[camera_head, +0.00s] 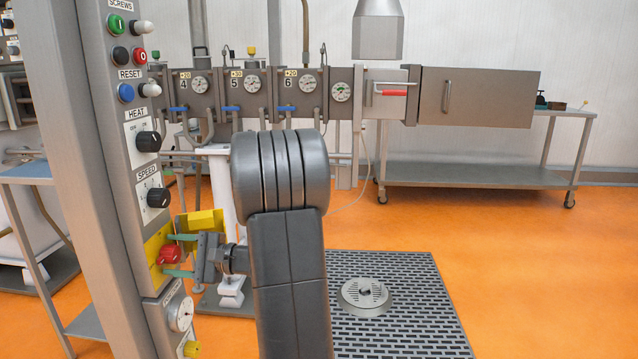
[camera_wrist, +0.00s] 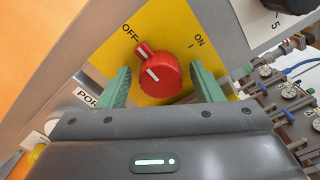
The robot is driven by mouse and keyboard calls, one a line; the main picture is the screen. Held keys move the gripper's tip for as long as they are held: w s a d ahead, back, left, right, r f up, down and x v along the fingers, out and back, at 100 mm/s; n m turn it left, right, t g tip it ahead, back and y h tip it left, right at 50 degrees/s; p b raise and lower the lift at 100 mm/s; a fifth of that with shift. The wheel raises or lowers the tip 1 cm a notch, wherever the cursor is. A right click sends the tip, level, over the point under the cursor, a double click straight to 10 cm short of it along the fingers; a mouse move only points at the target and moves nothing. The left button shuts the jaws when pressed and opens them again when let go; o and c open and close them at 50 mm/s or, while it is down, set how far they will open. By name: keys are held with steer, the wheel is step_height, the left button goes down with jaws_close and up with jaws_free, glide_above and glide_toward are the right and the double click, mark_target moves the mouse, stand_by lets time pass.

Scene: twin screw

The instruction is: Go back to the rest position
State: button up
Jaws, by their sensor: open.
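My gripper (camera_head: 180,255) is at the lower part of the control column (camera_head: 75,150) in the head view. In the wrist view my gripper (camera_wrist: 163,88) has its two green fingers open, one on each side of a red rotary switch (camera_wrist: 158,75). The switch sits on a yellow plate marked OFF and ON, and its pointer is toward OFF. The red switch also shows between the fingers in the head view (camera_head: 169,254). Whether a finger touches it I cannot tell. My dark arm fills the middle of the head view.
Above the switch are a SPEED knob (camera_head: 158,197), a HEAT knob (camera_head: 148,142) and several push buttons. The machine barrel (camera_head: 475,96) runs across the back. A floor grate (camera_head: 400,300) lies right of my arm, with open orange floor beyond.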

steer(key=shift+d+r+m+p, duration=0.15)
steer(key=shift+r+m+p, duration=0.1)
steer(key=shift+m+p, duration=1.35)
steer(key=shift+p, duration=0.3)
steer(key=shift+f+m+p, duration=0.2)
steer(key=shift+m+p, duration=1.15)
steer(key=shift+m, duration=0.05)
